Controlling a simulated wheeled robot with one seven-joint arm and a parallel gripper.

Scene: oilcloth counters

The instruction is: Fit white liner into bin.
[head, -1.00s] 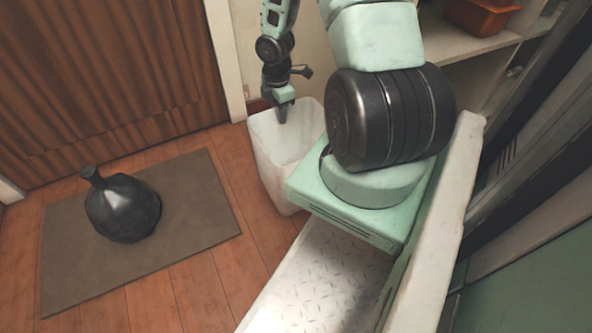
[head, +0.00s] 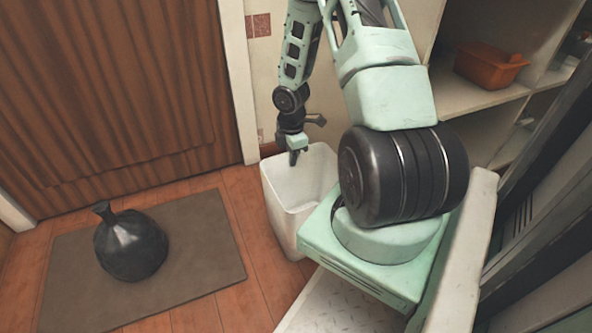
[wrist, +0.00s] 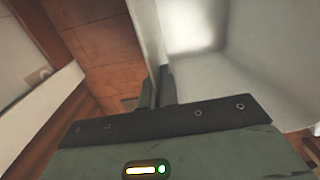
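The white bin (head: 283,213) stands upright on the floor beside my base, its top open. Its inside is pale and smooth; I cannot tell a separate white liner from the bin wall. My gripper (head: 293,156) points down at the bin's far left rim. In the wrist view its two dark fingers (wrist: 157,88) are close together, and the edge of a white wall (wrist: 148,35) runs down to them. I cannot tell whether they pinch that edge or only stand beside it.
A black, knotted bag (head: 131,245) sits on the brown mat (head: 205,245) at left. A brown ribbed door (head: 110,90) is behind. Shelves at right hold an orange box (head: 488,66). Wooden floor is clear between mat and bin.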

